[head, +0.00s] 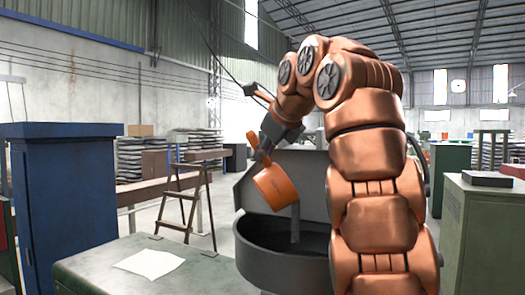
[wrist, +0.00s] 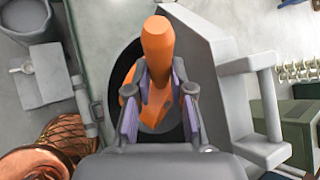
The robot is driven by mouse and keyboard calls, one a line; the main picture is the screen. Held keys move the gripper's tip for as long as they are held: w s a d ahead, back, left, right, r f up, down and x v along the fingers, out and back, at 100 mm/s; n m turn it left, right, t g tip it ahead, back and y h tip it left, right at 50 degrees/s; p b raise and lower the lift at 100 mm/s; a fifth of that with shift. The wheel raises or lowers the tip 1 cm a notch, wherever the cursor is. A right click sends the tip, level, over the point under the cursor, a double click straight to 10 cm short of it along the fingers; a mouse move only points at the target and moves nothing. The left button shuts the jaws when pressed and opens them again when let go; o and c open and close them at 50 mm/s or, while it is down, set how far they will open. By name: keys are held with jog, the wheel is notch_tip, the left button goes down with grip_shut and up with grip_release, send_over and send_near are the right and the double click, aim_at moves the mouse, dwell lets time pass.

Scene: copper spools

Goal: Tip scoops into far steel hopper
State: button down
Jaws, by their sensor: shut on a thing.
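My gripper (head: 263,149) is shut on the handle of an orange scoop (head: 274,187). The scoop hangs tilted, its cup low and its handle end up, above the round grey steel hopper (head: 280,262). In the wrist view my gripper (wrist: 160,100) has the orange scoop (wrist: 157,40) between its two fingers, over the hopper's dark opening (wrist: 124,66). The inside of the scoop's cup is hidden in both views. A grey upright strip shows below the cup; I cannot tell whether it is poured material or part of the hopper.
A green-grey bench top with a white paper sheet (head: 149,263) lies left of the hopper. A blue cabinet (head: 68,200) stands at the left, a wooden stepladder (head: 187,200) behind. A green cabinet (head: 482,235) is at the right.

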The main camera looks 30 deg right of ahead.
jog(key=shift+s+d, duration=0.15)
jog(key=shift+d, duration=0.3)
jog(key=shift+d, duration=0.1)
jog(key=shift+s+d+f+m+t+y, duration=0.65)
jog(key=shift+d+f+m+y, duration=0.3)
jog(key=shift+d, duration=0.8)
jog(key=shift+s+d+f+m+t+y, duration=0.65)
jog(key=shift+d+f+y, duration=0.5)
jog(key=shift+d, duration=0.55)
jog(key=shift+s+d+f+m+t+y, duration=0.6)
jog(key=shift+d+f+m+y, duration=0.4)
jog(key=shift+d, duration=0.75)
